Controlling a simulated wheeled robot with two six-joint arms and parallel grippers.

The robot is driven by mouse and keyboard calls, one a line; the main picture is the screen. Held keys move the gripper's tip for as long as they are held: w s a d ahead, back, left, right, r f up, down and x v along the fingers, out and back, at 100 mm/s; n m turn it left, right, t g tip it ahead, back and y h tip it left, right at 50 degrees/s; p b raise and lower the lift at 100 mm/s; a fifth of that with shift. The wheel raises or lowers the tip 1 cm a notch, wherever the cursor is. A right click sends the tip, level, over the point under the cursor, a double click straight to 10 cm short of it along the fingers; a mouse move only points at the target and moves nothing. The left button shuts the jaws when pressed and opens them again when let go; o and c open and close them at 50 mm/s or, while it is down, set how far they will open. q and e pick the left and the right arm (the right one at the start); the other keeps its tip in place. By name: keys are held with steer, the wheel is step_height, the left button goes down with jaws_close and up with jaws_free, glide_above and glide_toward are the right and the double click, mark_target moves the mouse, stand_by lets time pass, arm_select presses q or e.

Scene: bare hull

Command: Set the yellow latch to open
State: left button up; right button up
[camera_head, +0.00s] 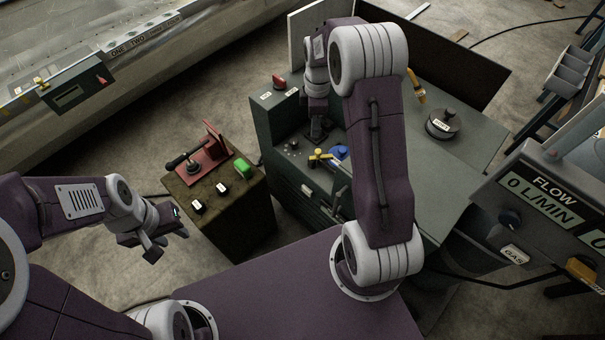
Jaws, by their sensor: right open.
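The yellow latch (319,156) is a small bright yellow handle on the dark green machine (306,190), near its front left edge. It lies beside a blue knob (338,153). My right arm reaches over the machine, and its gripper (317,136) points down just behind the latch in this view. It looks apart from the latch, though the exact gap is hard to judge. The right gripper is open; its fingertips are small and dark. My left gripper (168,243) is open and empty, off to the left over the floor.
A brown box (238,215) with a red bracket, black lever and green button stands left of the machine. A red knob (279,82), an orange lever (416,87) and a round black weight (443,123) are on the machine. A flow panel (540,200) stands at right.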

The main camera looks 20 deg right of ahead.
glide_above(318, 151)
steer(key=shift+m+g, duration=0.3)
step_height(318, 151, down, 6)
steer(key=shift+r+b, duration=0.15)
steer(key=shift+b, duration=0.3)
steer(key=shift+w+d, duration=0.15)
steer(key=shift+w, duration=0.1)
steer(key=shift+s, duration=0.1)
step_height(318, 151, down, 8)
steer(key=shift+s+r+b, duration=0.1)
steer(key=shift+r+b, duration=0.1)
steer(key=shift+b, duration=0.15)
arm_select(q)
steer(key=f, duration=0.1)
steer(key=w+f, duration=0.1)
steer(key=f, duration=0.1)
steer(key=shift+d+f, duration=0.15)
steer(key=shift+f, duration=0.1)
arm_select(e)
steer(key=shift+s+f, duration=0.1)
steer(key=shift+f, duration=0.35)
jaws_close()
